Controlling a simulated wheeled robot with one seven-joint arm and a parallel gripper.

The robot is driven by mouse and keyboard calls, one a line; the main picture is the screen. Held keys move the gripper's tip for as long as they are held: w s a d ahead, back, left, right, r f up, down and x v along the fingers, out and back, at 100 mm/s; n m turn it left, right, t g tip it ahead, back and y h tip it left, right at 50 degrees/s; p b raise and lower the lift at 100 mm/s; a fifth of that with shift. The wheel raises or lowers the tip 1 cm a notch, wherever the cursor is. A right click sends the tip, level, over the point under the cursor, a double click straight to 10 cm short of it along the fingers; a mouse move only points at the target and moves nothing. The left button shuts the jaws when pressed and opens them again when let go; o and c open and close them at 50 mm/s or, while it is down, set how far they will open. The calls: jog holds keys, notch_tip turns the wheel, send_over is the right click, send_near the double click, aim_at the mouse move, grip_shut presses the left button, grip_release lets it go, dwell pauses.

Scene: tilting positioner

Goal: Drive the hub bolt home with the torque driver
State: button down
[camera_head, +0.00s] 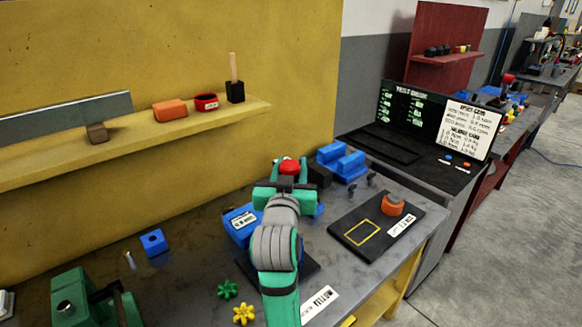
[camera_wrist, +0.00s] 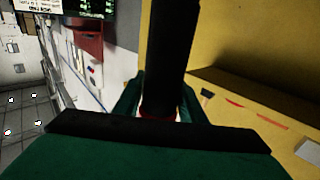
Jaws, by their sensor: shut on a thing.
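My gripper (camera_head: 287,188) is above the middle of the workbench and is shut on the torque driver. The driver's red top (camera_head: 289,166) shows above the jaws in the head view. In the wrist view its dark, thick shaft (camera_wrist: 166,60) stands between the two green fingers, with a red and white band near the grip. The driver's tip is hidden in both views. A blue block with a white label (camera_head: 243,221) stands just left of my arm, beside a dark plate partly hidden by it. I cannot make out the hub bolt.
A black mat (camera_head: 352,250) with a yellow square outline and an orange-collared piece (camera_head: 392,205) lies to the right. Blue cradles (camera_head: 341,162) stand behind. A green fixture (camera_head: 85,300), a blue holed block (camera_head: 152,242) and green and yellow knobs (camera_head: 243,313) are left. A shelf (camera_head: 140,130) overhangs the back.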

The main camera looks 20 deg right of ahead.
jog(key=shift+s, duration=0.15)
jog(key=shift+a, duration=0.15)
dwell(0.5)
jog(key=shift+w+f, duration=0.2)
jog(key=shift+f, duration=0.5)
dwell(2.3)
jog(key=shift+s, duration=0.1)
notch_tip(320, 180, up, 6)
jog(key=shift+r, duration=0.15)
dwell(0.9)
dwell(0.4)
